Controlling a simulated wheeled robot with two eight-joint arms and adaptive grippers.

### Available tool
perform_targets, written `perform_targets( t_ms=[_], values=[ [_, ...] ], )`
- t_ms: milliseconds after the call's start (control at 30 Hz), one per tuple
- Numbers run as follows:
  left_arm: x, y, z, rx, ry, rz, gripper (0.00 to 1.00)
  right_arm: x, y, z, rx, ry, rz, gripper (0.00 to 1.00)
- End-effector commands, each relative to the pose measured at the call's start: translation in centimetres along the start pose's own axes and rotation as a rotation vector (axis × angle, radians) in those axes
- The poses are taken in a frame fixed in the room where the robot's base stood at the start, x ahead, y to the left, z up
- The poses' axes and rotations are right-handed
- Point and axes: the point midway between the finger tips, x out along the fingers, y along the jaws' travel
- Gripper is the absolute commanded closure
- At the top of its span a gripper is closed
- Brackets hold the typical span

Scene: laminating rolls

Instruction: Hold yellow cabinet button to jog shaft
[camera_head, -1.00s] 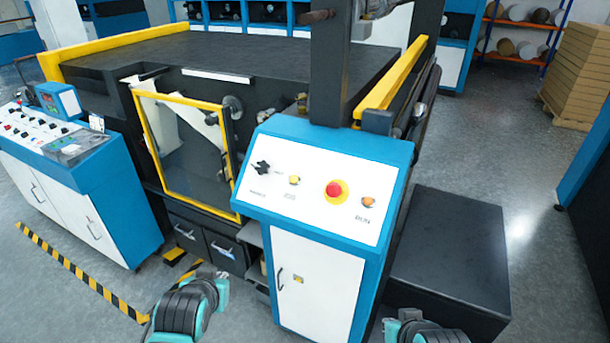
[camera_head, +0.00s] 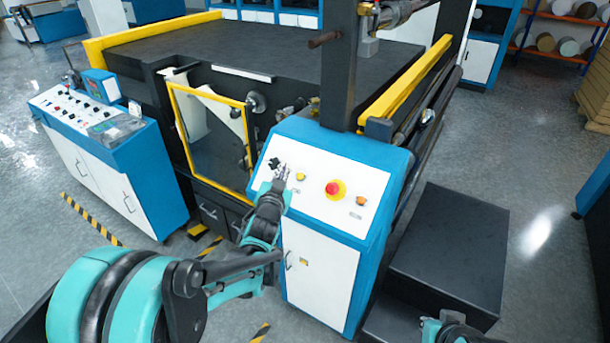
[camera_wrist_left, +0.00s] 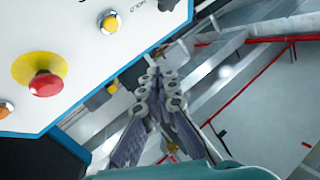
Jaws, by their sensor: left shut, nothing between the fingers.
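The yellow jog button (camera_head: 300,177) is a small round button on the white sloped top of the blue and white cabinet (camera_head: 325,255). It sits between a black rotary knob (camera_head: 274,164) and a red emergency stop on a yellow disc (camera_head: 334,189). My left gripper (camera_head: 283,173) is shut and empty, with its fingertips just left of the yellow button and near the knob. In the left wrist view, the yellow button (camera_wrist_left: 110,24) is up and left of the shut fingertips (camera_wrist_left: 160,76), and a gap shows between them.
An orange run button (camera_head: 361,201) lies right of the emergency stop. A yellow-framed clear door (camera_head: 212,137) stands left of the cabinet. A dark box (camera_head: 450,245) stands to its right. A second control console (camera_head: 105,150) is at the far left.

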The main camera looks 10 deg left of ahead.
Motion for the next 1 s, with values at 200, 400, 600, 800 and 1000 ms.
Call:
perform_targets(
  t_ms=[200, 400, 600, 800, 1000],
  values=[
    [0.0, 0.0, 0.1, 0.0, -0.001, 0.0, 1.0, 0.1, 0.0, 0.1, 0.0, 0.0, 0.0, 1.0],
    [0.7, 0.6, 0.8, 0.001, -0.002, 0.001, 1.0, 0.7, 0.0, 0.5, 0.0, 0.0, 0.0, 1.0],
    [2.7, 2.1, 2.3, 0.0, -0.001, 0.002, 1.0, 1.9, 0.0, 1.4, 0.0, 0.0, 0.0, 1.0],
    [4.5, 3.5, 3.7, 0.0, -0.002, 0.002, 1.0, 3.0, 0.0, 2.1, 0.0, 0.0, 0.0, 1.0],
    [5.7, 4.3, 4.4, -0.001, -0.002, 0.001, 1.0, 3.9, 0.0, 2.8, 0.0, 0.0, 0.0, 1.0]
  ],
)
